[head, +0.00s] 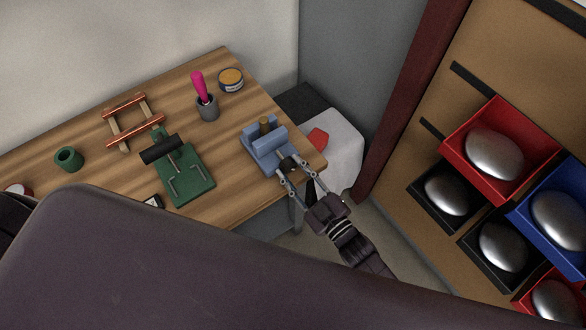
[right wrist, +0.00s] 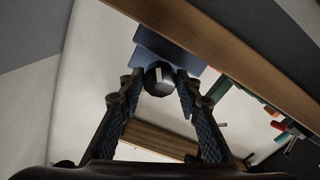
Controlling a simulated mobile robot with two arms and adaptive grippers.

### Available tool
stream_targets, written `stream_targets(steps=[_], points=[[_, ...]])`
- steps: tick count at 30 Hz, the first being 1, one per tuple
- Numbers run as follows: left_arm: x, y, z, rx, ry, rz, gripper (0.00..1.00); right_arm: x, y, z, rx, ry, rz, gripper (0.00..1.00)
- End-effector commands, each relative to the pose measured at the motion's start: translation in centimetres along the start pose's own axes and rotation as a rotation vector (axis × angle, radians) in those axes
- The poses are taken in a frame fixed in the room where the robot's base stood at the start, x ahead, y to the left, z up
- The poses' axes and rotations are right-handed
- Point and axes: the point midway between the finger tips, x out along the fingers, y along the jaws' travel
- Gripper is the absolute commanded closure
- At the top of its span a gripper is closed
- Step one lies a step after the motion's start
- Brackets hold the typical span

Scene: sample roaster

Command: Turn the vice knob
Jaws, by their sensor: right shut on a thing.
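The fingers are shut on the knob from both sides. Part of the blue vice (right wrist: 165,50) shows behind it. My left gripper is not in view.
On the wooden table (head: 95,125) are a green press (head: 187,185), a wooden frame (head: 118,112), a green cup (head: 68,158), a grey pot (head: 207,110) with a pink-handled tool and a round tin (head: 231,79). Bins with silvery lumps (head: 493,153) stand at the right.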

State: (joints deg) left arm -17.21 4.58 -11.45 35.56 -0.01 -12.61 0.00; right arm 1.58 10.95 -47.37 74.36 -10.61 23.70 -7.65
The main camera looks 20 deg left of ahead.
Motion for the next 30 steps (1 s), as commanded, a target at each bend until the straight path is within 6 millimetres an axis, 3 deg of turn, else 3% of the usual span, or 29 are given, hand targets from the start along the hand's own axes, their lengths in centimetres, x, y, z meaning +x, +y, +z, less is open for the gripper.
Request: stream_targets(steps=[15, 16, 20, 30], points=[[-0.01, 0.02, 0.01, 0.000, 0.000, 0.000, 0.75, -0.07, -0.08, 0.15, 0.019, -0.003, -0.001, 0.93], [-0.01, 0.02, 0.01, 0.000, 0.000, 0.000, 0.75, -0.08, -0.08, 0.15, 0.018, -0.003, -0.001, 0.66], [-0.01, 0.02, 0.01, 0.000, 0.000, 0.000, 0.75, -0.06, -0.07, 0.12, 0.018, -0.003, -0.001, 0.51], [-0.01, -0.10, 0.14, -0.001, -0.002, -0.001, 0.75, -0.40, -0.05, 0.06, 0.018, -0.001, 0.000, 0.51]])
